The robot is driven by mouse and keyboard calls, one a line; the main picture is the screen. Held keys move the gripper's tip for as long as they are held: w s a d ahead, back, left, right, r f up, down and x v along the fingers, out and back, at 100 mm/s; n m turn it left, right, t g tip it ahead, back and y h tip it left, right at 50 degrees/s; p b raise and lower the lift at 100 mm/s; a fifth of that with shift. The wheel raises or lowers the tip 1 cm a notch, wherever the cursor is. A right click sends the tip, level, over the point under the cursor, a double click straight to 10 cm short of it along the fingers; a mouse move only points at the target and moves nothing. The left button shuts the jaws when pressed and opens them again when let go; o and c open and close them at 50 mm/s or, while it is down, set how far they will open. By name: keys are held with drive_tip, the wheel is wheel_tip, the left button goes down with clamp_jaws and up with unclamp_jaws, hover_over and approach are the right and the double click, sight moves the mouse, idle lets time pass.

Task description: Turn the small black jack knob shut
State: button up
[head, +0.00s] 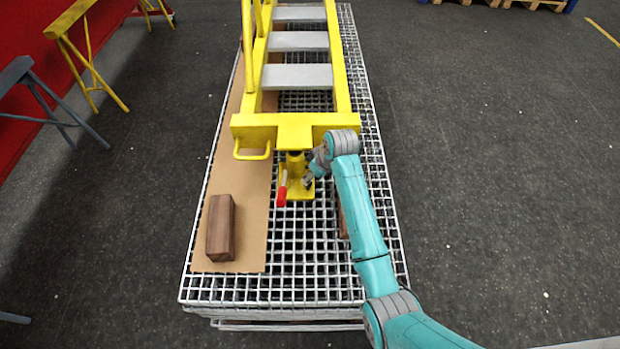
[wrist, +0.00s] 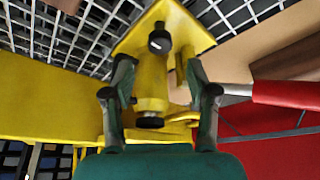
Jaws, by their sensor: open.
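The yellow jack (head: 298,190) stands on the grating under the front crossbar of the yellow boom. In the wrist view the small black knob (wrist: 160,38) sticks out low on the jack body (wrist: 152,80), near its base plate. My gripper (wrist: 160,72) is open, with one finger on each side of the jack body. The knob lies just beyond the fingertips, and nothing is between the pads that I can see gripped. In the head view my gripper (head: 309,182) is at the jack's right side, and the knob is too small or hidden to make out.
A red-ended jack handle (head: 282,196) sticks out at the jack's left; it also shows in the wrist view (wrist: 288,94). The boom (head: 275,130) overhangs the jack. A brown wooden block (head: 220,228) lies on cardboard at left. Another block is partly behind my arm.

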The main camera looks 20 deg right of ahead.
drive_tip(key=shift+v, duration=2.75)
